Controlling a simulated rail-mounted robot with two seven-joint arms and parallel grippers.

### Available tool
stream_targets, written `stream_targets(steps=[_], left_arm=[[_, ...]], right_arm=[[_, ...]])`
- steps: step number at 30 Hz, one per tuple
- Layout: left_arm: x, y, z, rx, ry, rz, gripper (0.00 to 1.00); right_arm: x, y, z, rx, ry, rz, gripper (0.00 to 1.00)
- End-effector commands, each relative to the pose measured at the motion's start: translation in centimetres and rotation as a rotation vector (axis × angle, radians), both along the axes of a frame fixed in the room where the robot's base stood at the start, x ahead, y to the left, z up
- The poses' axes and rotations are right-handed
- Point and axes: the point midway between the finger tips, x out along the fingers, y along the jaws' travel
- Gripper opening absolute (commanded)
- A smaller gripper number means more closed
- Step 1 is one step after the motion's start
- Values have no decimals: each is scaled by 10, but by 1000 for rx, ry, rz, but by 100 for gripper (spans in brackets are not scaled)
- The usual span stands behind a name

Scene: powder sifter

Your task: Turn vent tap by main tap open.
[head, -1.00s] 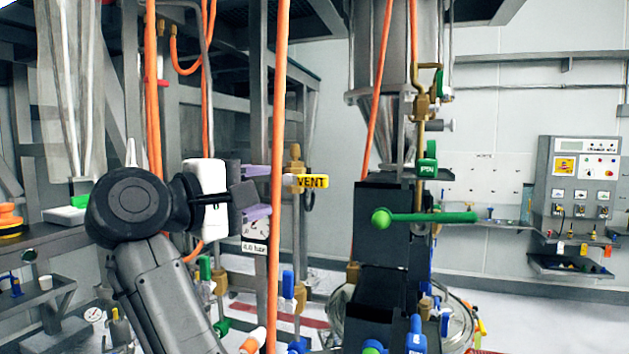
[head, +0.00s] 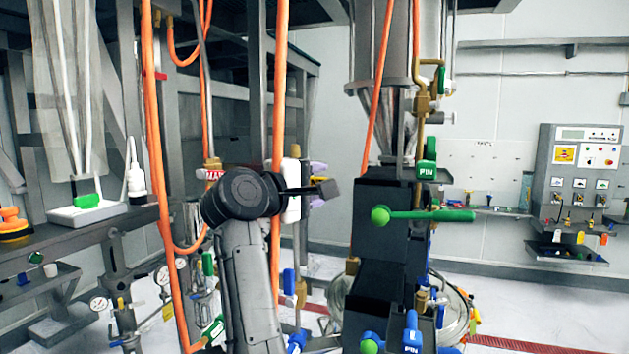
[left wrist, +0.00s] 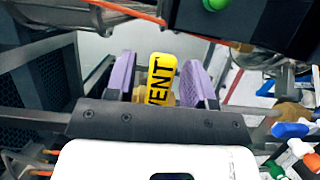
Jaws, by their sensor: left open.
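The vent tap's yellow handle, lettered VENT (left wrist: 161,80), is between the two purple fingers of my left gripper (left wrist: 158,83) in the left wrist view. The fingers are open, with a visible gap on the handle's right; contact on the left is unclear. In the head view my left gripper (head: 318,183) is right of the orange hose, and it hides most of the vent tap. The main tap, with a red label (head: 208,174) partly reading MA, is left of my gripper, partly covered by my arm. My right gripper is not in view.
An orange hose (head: 280,80) hangs close to my left gripper. A dark hopper column with a green lever (head: 430,215) stands to the right. Blue-handled valves (head: 289,282) are below. A control panel (head: 580,170) is on the far wall.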

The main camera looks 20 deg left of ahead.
Motion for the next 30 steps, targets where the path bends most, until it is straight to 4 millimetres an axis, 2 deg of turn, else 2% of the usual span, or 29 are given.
stream_targets(steps=[7, 22, 30], left_arm=[[0, 0, 0, 0, 0, 0, 49], [0, 0, 0, 0, 0, 0, 2], [0, 0, 0, 0, -1, 1, 0]], right_arm=[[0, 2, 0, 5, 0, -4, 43], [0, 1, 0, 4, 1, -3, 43], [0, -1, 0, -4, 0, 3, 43]])
